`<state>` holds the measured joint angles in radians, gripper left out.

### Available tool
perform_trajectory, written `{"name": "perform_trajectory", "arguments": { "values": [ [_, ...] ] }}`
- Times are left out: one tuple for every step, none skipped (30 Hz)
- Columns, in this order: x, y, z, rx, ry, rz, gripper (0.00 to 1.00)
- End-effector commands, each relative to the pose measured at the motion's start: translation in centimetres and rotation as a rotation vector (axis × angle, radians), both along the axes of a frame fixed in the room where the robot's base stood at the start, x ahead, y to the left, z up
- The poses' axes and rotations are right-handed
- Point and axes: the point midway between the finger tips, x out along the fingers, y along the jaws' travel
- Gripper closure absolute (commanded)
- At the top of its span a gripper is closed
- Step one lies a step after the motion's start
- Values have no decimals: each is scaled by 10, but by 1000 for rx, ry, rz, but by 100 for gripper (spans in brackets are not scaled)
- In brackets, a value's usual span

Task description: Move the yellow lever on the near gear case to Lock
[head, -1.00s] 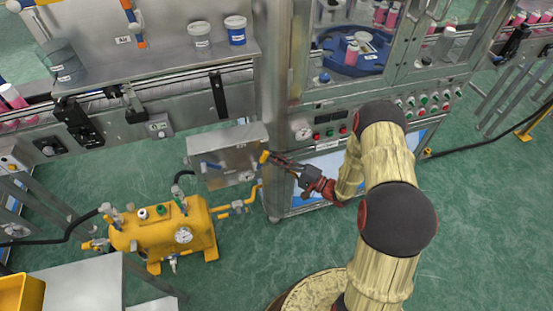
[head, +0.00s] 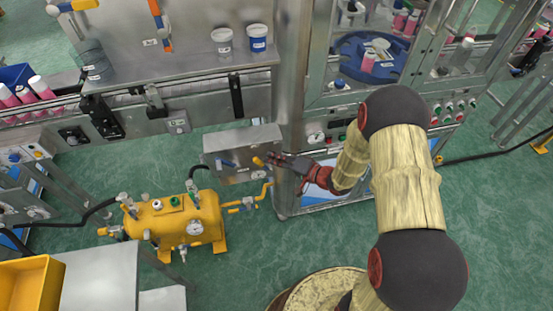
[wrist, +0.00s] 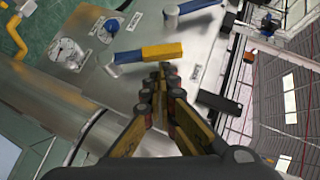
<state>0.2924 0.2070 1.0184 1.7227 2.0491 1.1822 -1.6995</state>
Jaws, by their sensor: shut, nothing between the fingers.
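The near gear case (head: 218,146) is a grey metal box beside the machine's corner post; its face also shows in the wrist view (wrist: 90,90). A lever with a yellow end (head: 259,161) sits on its face. In the wrist view the yellow grip (wrist: 162,50) joins a blue section running left to a grey pivot. My gripper (head: 270,158) is shut and empty, its tips just right of the yellow end. In the wrist view the fingertips (wrist: 156,78) lie just below the yellow grip; I cannot tell if they touch. The case's labels are too small to read.
A blue handle (head: 228,163) sits left of the lever on the case. A round gauge (wrist: 66,52) is in the wrist view. A yellow tank (head: 175,222) with pipes stands below left. The machine's post (head: 289,110) rises right of the case. The green floor in front is open.

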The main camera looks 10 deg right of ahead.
Motion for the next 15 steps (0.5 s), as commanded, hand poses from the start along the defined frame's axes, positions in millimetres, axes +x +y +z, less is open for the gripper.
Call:
{"name": "perform_trajectory", "arguments": {
  "values": [
    [0, 2, -1, 1, 0, 0, 100],
    [0, 3, -1, 1, 0, 0, 100],
    [0, 4, -1, 2, 1, 0, 100],
    [0, 4, -1, 2, 1, 0, 100],
    [0, 5, -1, 2, 1, 0, 100],
    [0, 6, -1, 3, 1, -1, 100],
    [0, 6, 0, 3, 1, -1, 100],
    [0, 7, 0, 3, 1, -1, 100],
    [0, 7, 0, 4, 1, 0, 100],
    [0, 7, 0, 4, 1, 0, 100],
    [0, 7, 0, 4, 1, 0, 100],
    [0, 7, 0, 4, 1, 0, 100],
    [0, 7, 0, 4, 1, 0, 100],
    [0, 8, 0, 4, 1, 0, 100],
    [0, 7, 0, 4, 1, 0, 100]
  ]
}}
